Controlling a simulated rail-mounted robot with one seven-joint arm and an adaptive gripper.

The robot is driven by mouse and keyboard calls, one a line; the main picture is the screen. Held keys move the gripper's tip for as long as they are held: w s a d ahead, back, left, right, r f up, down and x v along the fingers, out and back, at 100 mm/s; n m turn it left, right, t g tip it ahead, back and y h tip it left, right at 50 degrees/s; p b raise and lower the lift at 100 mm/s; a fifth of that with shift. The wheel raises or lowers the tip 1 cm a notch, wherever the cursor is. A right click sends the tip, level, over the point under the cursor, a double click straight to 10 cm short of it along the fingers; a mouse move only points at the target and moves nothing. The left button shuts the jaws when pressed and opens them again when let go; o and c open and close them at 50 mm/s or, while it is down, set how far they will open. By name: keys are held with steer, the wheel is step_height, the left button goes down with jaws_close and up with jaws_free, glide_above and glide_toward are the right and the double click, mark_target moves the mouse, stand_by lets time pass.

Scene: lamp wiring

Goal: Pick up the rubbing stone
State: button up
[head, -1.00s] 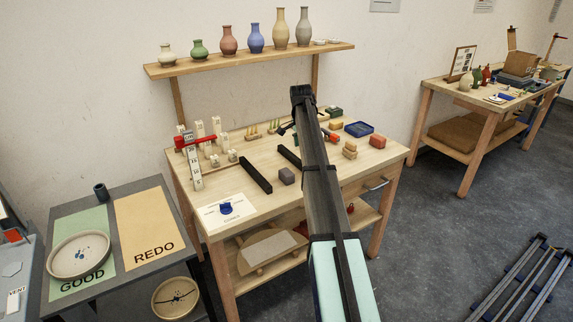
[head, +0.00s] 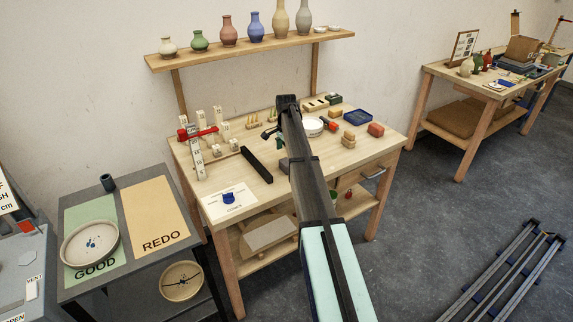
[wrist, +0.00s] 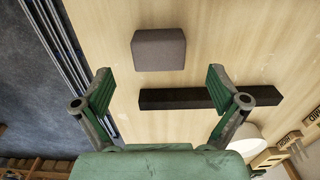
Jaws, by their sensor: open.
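The rubbing stone appears to be the grey-brown block (wrist: 158,49), lying on the pale wooden workbench top. In the head view only a sliver of this block (head: 284,165) shows beside my arm, which hides the rest. My gripper (wrist: 159,77) is open and empty, with its green fingers spread wide. In the wrist view the block lies ahead of the fingertips, roughly centred between them, and does not touch them. In the head view my gripper (head: 272,137) is above the bench, mostly hidden behind the end of my arm.
A long black bar (wrist: 210,97) lies on the bench, crossing below the gap between my fingers. A shelf of vases (head: 250,50) rises behind.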

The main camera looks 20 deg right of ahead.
mark_target(286, 162)
steer(key=shift+f+p, duration=1.4)
steer(key=shift+f, duration=1.55)
steer(key=c, duration=1.4)
